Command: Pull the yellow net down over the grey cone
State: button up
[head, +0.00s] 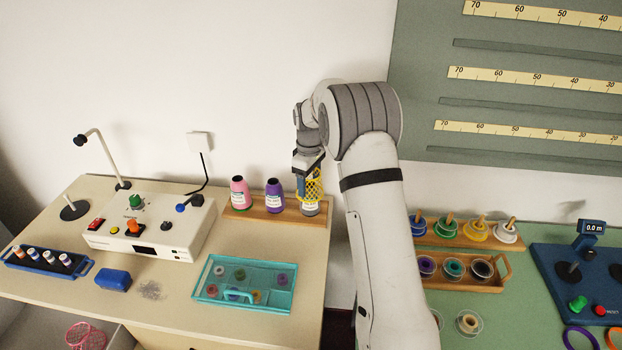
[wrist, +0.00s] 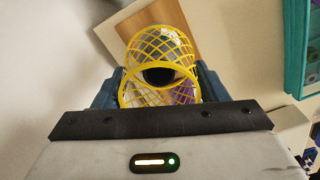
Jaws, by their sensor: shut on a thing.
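The yellow net (head: 314,186) is an open mesh sleeve with a thick rim. It also shows in the wrist view (wrist: 160,40), between the blue fingers. My gripper (head: 306,168) is shut on the net and points down above the right end of the wooden rack. The grey cone (head: 310,209) stands on the rack directly under my gripper, with its lower part visible below the net. The net is around at least part of the cone; its upper part is hidden by the mesh and my gripper. In the wrist view a dark round top (wrist: 159,75) shows inside the net's rim.
A pink cone (head: 239,194) and a purple cone (head: 274,196) stand left of the net on the wooden rack (head: 258,214). A white control box (head: 165,231) and a teal tray (head: 207,290) are on the counter. A green table with spools lies to the right.

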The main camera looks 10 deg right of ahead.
jog(key=shift+f+b, duration=1.5)
jog(key=shift+f, duration=1.15)
jog(key=o, duration=1)
notch_tip(320, 180, up, 7)
jog(key=shift+r+b, duration=0.1)
jog(key=shift+b, duration=0.45)
jog(key=shift+r, duration=0.25)
